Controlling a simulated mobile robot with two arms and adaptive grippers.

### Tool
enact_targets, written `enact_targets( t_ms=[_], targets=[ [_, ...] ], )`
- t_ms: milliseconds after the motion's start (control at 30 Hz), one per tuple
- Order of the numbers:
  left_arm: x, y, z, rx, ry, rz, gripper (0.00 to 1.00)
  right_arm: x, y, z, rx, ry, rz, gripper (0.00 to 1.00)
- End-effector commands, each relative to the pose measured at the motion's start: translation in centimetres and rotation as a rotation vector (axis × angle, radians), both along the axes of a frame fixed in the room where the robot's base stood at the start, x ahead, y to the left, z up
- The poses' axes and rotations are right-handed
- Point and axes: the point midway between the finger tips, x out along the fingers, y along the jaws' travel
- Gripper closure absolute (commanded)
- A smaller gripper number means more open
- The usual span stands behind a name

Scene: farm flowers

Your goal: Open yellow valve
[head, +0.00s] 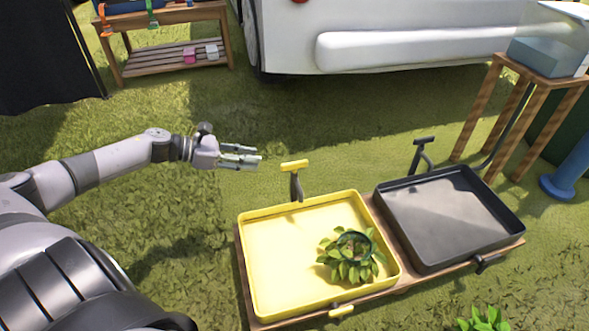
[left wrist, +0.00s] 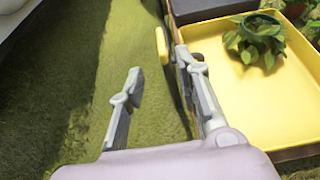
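The yellow valve (head: 295,166) is a T-shaped yellow handle on a dark curved spout at the back edge of the yellow tray (head: 247,260). My left gripper (head: 252,156) is open and empty, just left of the valve at about its height in the head view, and apart from it. In the left wrist view, the yellow valve handle (left wrist: 162,45) shows just beyond the open fingertips (left wrist: 158,66), near the right finger. Part of the spout is hidden there. My right gripper is not in view.
A potted leafy plant (head: 352,256) stands in the yellow tray. A second yellow handle (head: 342,311) is on its front edge. A dark tray (head: 445,215) with a black valve (head: 423,150) is to the right. Grass left of the trays is clear.

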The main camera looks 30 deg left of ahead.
Motion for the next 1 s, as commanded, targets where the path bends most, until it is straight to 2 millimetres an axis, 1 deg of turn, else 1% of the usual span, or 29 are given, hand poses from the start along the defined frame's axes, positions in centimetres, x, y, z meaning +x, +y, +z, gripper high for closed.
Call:
enact_targets(
  t_ms=[33, 167, 700, 900, 1000],
  targets=[
    [0.6, -0.5, -0.7, -0.002, -0.005, -0.001, 0.69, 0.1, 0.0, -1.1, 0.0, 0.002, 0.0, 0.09],
    [1.8, -1.6, -1.3, -0.002, -0.006, -0.001, 0.69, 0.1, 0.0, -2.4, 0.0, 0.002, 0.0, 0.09],
    [7.1, -6.1, -4.1, -0.005, -0.004, 0.0, 0.69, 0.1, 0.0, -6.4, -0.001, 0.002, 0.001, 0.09],
    [8.8, -7.6, -5.0, -0.005, -0.002, 0.001, 0.69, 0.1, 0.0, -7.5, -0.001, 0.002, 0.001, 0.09],
    [9.3, -8.0, -5.2, -0.004, 0.0, 0.001, 0.69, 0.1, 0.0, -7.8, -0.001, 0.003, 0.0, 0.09]
  ],
)
